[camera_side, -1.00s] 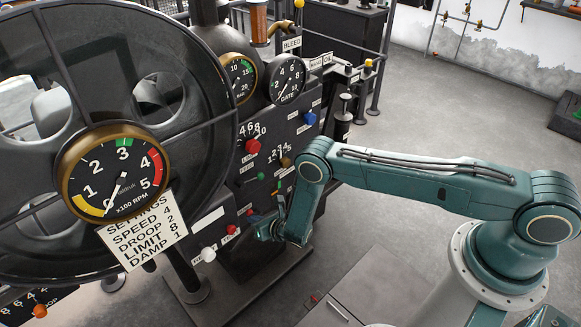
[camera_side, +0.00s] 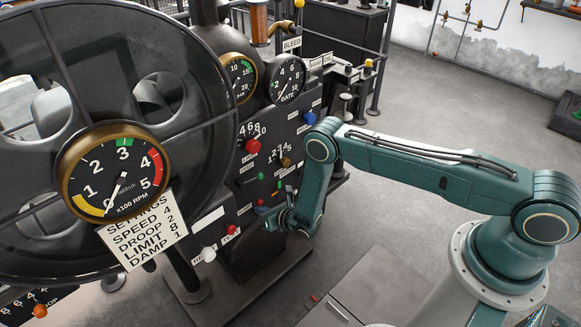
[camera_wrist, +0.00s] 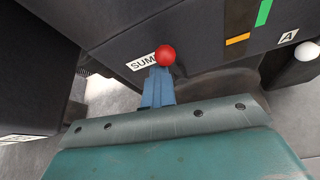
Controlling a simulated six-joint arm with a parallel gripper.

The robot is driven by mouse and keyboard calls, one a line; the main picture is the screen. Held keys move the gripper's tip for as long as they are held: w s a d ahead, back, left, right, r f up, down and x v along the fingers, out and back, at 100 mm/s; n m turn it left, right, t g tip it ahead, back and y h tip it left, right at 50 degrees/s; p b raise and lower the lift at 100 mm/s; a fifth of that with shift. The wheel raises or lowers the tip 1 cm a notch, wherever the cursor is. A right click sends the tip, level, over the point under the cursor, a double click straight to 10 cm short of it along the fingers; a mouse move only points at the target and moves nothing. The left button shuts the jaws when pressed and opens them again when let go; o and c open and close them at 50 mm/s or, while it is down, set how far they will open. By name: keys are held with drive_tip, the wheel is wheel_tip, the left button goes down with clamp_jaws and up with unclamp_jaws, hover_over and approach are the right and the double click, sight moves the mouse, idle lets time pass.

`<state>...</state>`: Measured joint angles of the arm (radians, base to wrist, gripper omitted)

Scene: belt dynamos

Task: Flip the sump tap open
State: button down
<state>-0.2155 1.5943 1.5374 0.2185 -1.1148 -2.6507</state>
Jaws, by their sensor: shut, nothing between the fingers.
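The sump tap's red ball knob (camera_wrist: 165,55) shows in the wrist view, just beyond and partly against the tips of my gripper (camera_wrist: 159,76). My fingers are shut together and hold nothing. A white label reading "SUM" (camera_wrist: 143,62) is beside the knob, its end covered by it. The tap's lever below the ball is hidden behind my fingers. I cannot tell whether they touch the knob. In the side view my gripper (camera_side: 266,213) is close to the lower part of the dark panel (camera_side: 245,205), and the sump tap cannot be made out there.
In the wrist view a white knob (camera_wrist: 307,50) is at the right, and green (camera_wrist: 264,12) and orange (camera_wrist: 238,39) marks are above. In the side view a large flywheel (camera_side: 215,90), a gauge (camera_side: 113,171) and a settings card (camera_side: 143,232) stand left. Floor (camera_side: 440,110) is clear behind my arm.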

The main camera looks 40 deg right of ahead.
drive_tip(key=shift+d, duration=0.35)
drive_tip(key=shift+a+f, duration=0.1)
drive_tip(key=shift+a, duration=0.05)
drive_tip(key=shift+a+f, duration=1.05)
drive_tip(key=shift+a, duration=0.8)
drive_tip(key=s+d+r, duration=0.2)
drive_tip(key=s+d, duration=0.1)
drive_tip(key=s, duration=0.6)
drive_tip(key=shift+s+d+r, duration=0.15)
drive_tip(key=shift+d+r, duration=0.05)
drive_tip(key=shift+d, duration=0.1)
